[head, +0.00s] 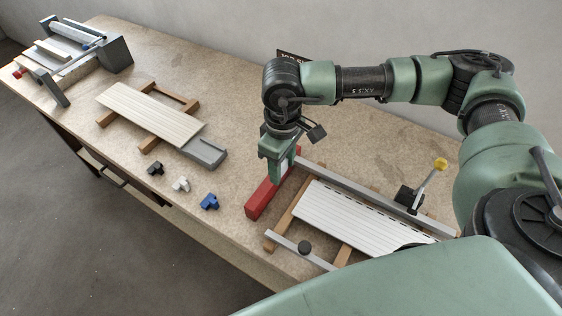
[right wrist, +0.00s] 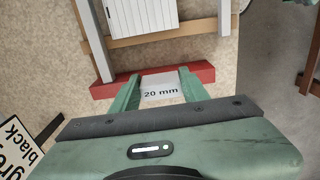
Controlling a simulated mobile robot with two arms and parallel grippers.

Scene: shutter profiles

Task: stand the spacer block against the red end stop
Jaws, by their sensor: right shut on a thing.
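The red end stop (head: 262,197) is a long red bar on the bench beside the right-hand frame. It also shows in the right wrist view (right wrist: 203,72), crossing behind my fingers. My right gripper (head: 281,178) points down over the end stop. In the right wrist view my right gripper (right wrist: 158,90) is shut on the spacer block (right wrist: 160,90), a pale block marked "20 mm" between its two green fingers. The block overlaps the middle of the red bar there; I cannot tell whether they touch. My left gripper is not in view.
White slats (head: 350,213) lie on wooden bearers beside a grey rail (head: 350,185). A yellow-knobbed clamp (head: 438,165) stands at the rail. White, black and blue (head: 209,201) small parts lie near the front edge. Cream slats (head: 150,112) and a grey block (head: 204,152) are left.

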